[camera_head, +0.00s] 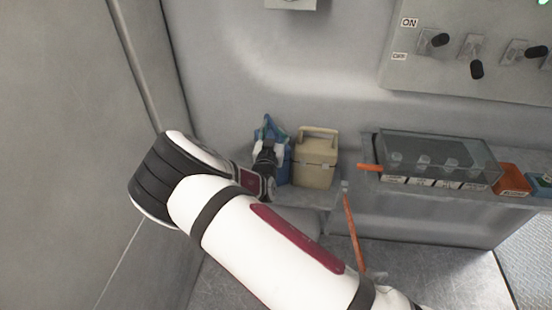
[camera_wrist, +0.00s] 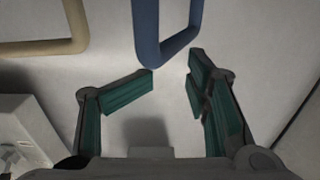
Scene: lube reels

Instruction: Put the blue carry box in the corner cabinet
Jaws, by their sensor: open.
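The blue carry box (camera_head: 285,172) stands on a low ledge against the back wall in the head view, partly hidden by my gripper (camera_head: 266,155). Its blue handle (camera_wrist: 165,52) shows in the wrist view, with its end near the gap between the fingertips. My gripper (camera_wrist: 172,72) is open in the wrist view, one finger to each side of the handle's end. I cannot tell whether either finger touches it. I cannot clearly make out the corner cabinet.
A beige carry box (camera_head: 315,165) stands close to the right of the blue one; its handle (camera_wrist: 78,40) shows in the wrist view. An orange bar (camera_head: 353,230) stands before the ledge (camera_head: 310,199). A clear-covered case (camera_head: 440,155) and a switch panel (camera_head: 470,85) are at right.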

